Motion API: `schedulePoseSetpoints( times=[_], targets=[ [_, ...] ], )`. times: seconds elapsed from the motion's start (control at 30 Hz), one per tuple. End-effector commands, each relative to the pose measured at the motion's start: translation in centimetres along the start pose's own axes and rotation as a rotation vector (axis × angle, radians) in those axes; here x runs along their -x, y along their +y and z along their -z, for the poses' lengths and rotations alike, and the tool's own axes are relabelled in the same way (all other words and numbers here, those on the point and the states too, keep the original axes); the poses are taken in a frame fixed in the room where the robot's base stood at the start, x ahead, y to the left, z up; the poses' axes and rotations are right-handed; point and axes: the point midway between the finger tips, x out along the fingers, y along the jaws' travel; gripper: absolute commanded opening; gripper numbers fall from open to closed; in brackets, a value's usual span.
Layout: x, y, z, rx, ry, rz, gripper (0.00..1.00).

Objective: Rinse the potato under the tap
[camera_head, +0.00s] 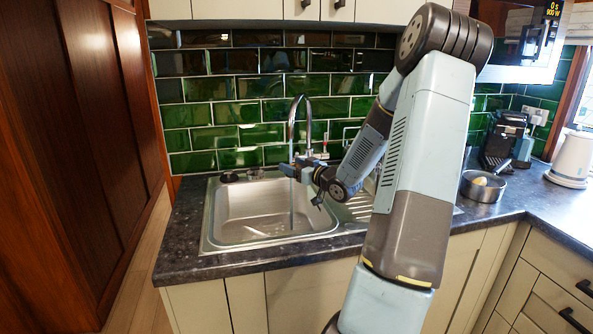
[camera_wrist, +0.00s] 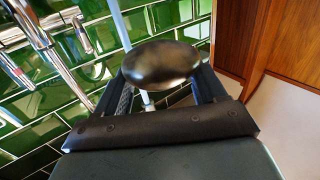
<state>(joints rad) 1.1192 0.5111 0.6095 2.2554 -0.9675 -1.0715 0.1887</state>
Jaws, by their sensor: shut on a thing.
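My gripper (camera_head: 290,172) is over the sink, close to the tap, and shut on the potato. In the wrist view the potato (camera_wrist: 160,63) is a smooth, dark brown oval between the two fingers. In the head view I cannot make out the potato clearly. The chrome tap (camera_head: 298,112) arches over the sink (camera_head: 225,222); its body also shows at left in the wrist view (camera_wrist: 42,40). A thin pale stream (camera_head: 291,205) runs down below the gripper. In the wrist view a pale stream (camera_wrist: 120,28) meets the potato's outline; I cannot tell whether it touches it.
A metal pan (camera_head: 482,190) with a yellowish item inside stands on the dark worktop (camera_head: 530,200) at right. A coffee machine (camera_head: 503,140) and a white kettle (camera_head: 570,160) stand beyond. Green tiles (camera_head: 232,112) back the sink. A wooden wall (camera_head: 75,130) is at left.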

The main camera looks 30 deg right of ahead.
Motion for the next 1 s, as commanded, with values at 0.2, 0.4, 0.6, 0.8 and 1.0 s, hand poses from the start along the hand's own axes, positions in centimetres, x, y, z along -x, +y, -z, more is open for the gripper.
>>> schedulePoseSetpoints(
  times=[0.2,0.4,0.6,0.8,1.0],
  targets=[
    [-1.8,1.2,0.0,0.0,0.001,0.001,0.37],
    [-3.4,2.2,0.0,0.001,0.0,0.0,0.37],
    [-4.6,3.1,0.0,0.0,0.0,0.001,0.37],
    [-5.2,3.6,0.0,0.001,0.0,-0.001,0.37],
    [-5.4,3.7,0.0,0.0,-0.001,-0.001,0.37]
  ],
)
